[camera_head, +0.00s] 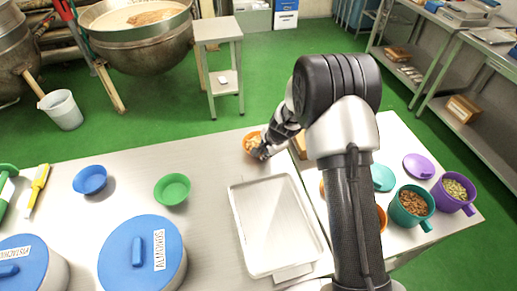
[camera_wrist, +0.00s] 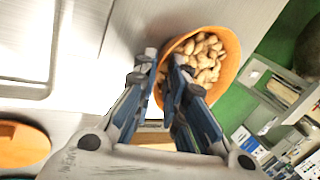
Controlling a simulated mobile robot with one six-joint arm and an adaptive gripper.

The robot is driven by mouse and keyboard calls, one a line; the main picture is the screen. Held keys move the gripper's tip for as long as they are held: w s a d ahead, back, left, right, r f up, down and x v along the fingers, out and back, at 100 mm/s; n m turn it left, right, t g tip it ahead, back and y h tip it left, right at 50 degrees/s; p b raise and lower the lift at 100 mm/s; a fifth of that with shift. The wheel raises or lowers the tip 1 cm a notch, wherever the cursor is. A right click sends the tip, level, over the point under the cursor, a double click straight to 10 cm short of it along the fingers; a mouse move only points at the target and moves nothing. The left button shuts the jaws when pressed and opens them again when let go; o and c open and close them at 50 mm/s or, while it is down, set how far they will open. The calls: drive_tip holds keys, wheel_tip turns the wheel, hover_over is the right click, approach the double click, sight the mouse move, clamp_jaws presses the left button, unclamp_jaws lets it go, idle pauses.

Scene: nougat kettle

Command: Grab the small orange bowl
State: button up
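The small orange bowl (camera_wrist: 231,58) holds tan nuts and stands at the far edge of the steel table in the wrist view. It also shows in the head view (camera_head: 246,150), partly covered by my gripper (camera_head: 262,153). In the wrist view my gripper (camera_wrist: 164,66) straddles the near rim. One finger is outside the bowl wall and the other is inside, over the nuts. A gap shows between the fingertips with the wall between them, so the gripper looks open. Whether either finger touches the wall is hard to tell.
An empty metal tray (camera_head: 246,228) lies just nearer than the bowl. Green (camera_head: 172,189) and blue (camera_head: 90,180) bowls and a blue-lidded pot (camera_head: 142,254) stand left. Teal (camera_head: 411,206) and purple (camera_head: 454,193) filled containers stand right. Green floor lies beyond the table edge.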

drive_tip(key=shift+x, duration=0.8)
drive_tip(key=shift+c, duration=0.2)
clamp_jaws()
